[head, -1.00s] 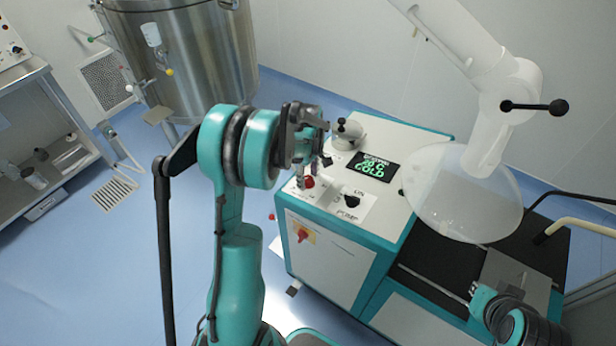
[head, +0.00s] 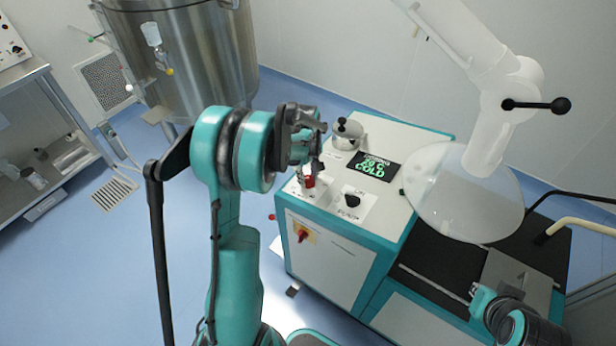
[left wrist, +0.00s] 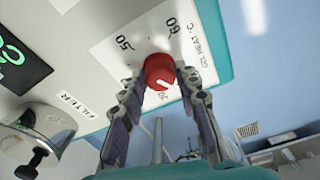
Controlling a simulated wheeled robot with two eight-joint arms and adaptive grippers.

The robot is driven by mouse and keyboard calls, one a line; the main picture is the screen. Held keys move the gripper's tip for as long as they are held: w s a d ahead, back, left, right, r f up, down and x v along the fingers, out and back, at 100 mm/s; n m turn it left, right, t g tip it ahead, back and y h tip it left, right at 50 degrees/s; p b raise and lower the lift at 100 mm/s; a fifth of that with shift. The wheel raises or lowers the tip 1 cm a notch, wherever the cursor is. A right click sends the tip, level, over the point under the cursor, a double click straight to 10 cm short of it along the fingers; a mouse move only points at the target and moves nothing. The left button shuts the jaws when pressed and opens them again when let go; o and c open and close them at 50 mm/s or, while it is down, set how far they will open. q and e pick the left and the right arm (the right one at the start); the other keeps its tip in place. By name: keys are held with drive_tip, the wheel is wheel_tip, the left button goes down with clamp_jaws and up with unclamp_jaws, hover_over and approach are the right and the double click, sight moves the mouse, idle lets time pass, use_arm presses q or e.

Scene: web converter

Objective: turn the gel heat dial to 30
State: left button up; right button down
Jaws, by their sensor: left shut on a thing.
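The gel heat dial is a red round knob (left wrist: 160,71) with a white pointer mark, on a white scale plate (left wrist: 110,50) in the left wrist view. It also shows as a small red spot (head: 309,182) in the head view. My left gripper (left wrist: 158,82) is shut on the dial, one finger on each side of it. The pointer mark lies on the knob's lower edge, towards a partly hidden number that looks like 30. The 50 and 60 marks are at the upper left and top. The green-lettered display (head: 374,167) reads COLD, with a blurred temperature above.
A black knob (head: 352,200) sits right of the dial, and a metal pot-like part (head: 347,134) stands behind. A clear round shield (head: 462,192) hangs over the machine's right side. My right arm (head: 505,315) is at the lower right; its fingers are unclear.

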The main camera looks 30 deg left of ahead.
use_arm(q)
drive_tip(key=m+b, duration=0.1)
drive_tip(key=m, duration=0.4)
drive_tip(key=shift+s+t, duration=0.1)
drive_tip(key=shift+t, duration=0.2)
drive_tip(key=shift+a+m+h, duration=0.1)
drive_tip(key=shift+m+h, duration=0.4)
drive_tip(key=shift+m, duration=1.9)
drive_tip(key=o, duration=1.2)
drive_tip(key=shift+c, duration=0.2)
wheel_tip(320, 180, up, 12)
drive_tip(key=s+a, duration=0.1)
drive_tip(key=shift+s+a, duration=0.15)
drive_tip(key=shift+s, duration=0.2)
